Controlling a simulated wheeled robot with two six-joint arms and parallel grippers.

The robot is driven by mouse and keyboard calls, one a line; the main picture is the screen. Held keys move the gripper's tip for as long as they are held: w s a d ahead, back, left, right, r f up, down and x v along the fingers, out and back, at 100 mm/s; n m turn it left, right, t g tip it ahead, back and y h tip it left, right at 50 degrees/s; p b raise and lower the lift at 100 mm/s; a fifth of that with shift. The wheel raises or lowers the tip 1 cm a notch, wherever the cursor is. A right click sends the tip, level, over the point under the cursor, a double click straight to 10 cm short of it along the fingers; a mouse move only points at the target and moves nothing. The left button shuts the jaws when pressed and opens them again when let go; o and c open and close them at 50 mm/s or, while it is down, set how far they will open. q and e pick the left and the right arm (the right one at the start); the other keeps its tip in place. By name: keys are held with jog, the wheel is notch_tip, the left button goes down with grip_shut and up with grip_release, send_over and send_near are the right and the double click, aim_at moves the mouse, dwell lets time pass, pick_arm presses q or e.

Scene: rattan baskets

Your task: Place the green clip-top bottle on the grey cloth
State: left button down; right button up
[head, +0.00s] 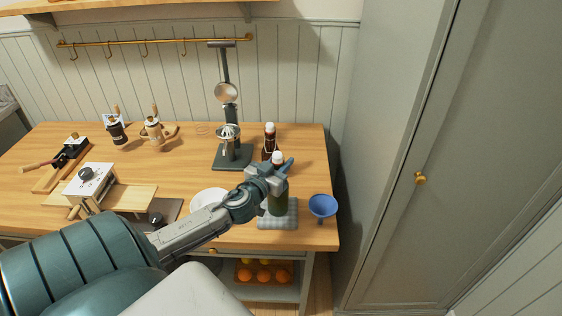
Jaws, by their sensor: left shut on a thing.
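The green clip-top bottle (278,203) is upright at the right part of the wooden counter, with a white top. My left gripper (279,176) is shut on its upper part, and the gripper hides some of the bottle. The grey cloth (266,222) lies under and around the bottle in this view, near the counter's front edge. The bottle's base appears over the cloth; I cannot tell whether it touches. My right gripper is not in view.
A blue funnel-like bowl (322,206) stands close to the right of the cloth. A white plate (208,199) lies to the left, partly behind my arm. A dark bottle (269,140) and a metal press (230,150) stand behind. A tall cabinet (400,130) is at right.

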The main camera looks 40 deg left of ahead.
pick_arm(q)
jog(key=shift+f, duration=0.1)
jog(key=c, duration=1.2)
grip_release()
jog(key=shift+o, duration=0.5)
jog(key=shift+s, duration=0.1)
jog(key=s+b, duration=0.2)
jog(key=s, duration=0.1)
jog(key=shift+s+d, duration=0.2)
jog(key=shift+d, duration=0.15)
jog(key=s+d, duration=0.1)
jog(key=s, duration=0.7)
jog(key=shift+s+d+b, duration=0.2)
jog(key=shift+b, duration=0.1)
